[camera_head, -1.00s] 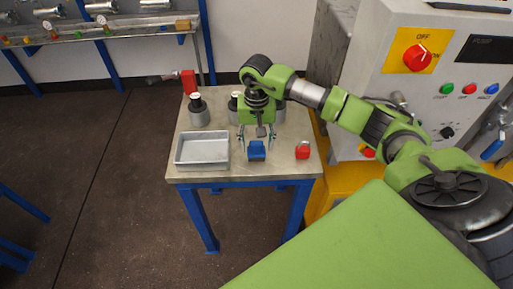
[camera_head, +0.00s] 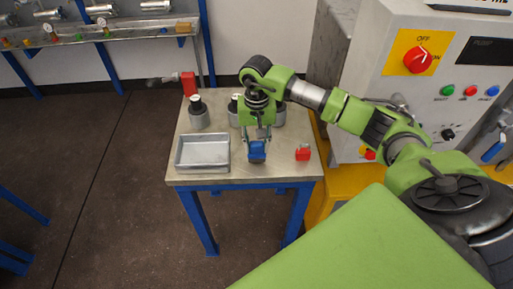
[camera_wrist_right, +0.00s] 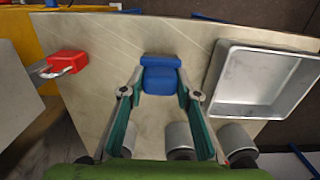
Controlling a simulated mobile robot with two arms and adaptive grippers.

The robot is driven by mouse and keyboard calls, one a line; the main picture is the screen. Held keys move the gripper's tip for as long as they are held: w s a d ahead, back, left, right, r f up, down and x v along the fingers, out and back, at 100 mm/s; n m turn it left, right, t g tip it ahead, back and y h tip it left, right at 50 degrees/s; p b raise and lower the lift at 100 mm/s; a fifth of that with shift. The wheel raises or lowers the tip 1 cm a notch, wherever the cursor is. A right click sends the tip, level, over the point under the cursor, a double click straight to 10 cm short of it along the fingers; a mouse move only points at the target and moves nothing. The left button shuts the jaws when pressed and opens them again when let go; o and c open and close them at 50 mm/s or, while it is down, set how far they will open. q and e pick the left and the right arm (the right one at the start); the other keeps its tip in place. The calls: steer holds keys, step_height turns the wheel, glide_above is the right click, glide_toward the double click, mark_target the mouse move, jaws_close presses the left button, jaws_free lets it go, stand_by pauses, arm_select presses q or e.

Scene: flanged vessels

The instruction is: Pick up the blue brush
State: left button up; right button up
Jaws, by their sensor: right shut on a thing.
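The blue brush (camera_head: 257,153) is at the front middle of the small table, between the grey tray and a red padlock. In the right wrist view the blue brush (camera_wrist_right: 161,80) shows between the fingertips. My right gripper (camera_head: 257,143) points down over it and is shut on it, with one finger on each side. The right wrist view shows the green-padded fingers of the right gripper (camera_wrist_right: 167,95) drawn in to its sides. I cannot tell whether the brush is clear of the tabletop. My left gripper is not in view.
An empty grey tray (camera_head: 203,168) stands left of the brush. A red padlock (camera_head: 303,153) lies to the right. Grey metal cylinders (camera_head: 199,117) stand behind, partly hidden by my arm. A control panel with a red knob (camera_head: 418,59) rises at the right.

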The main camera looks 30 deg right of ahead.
steer(key=s+d+r+b, duration=0.5)
steer(key=s+d+r, duration=0.3)
steer(key=s+r, duration=0.3)
steer(key=shift+s+r, duration=0.25)
steer(key=shift+r, duration=0.25)
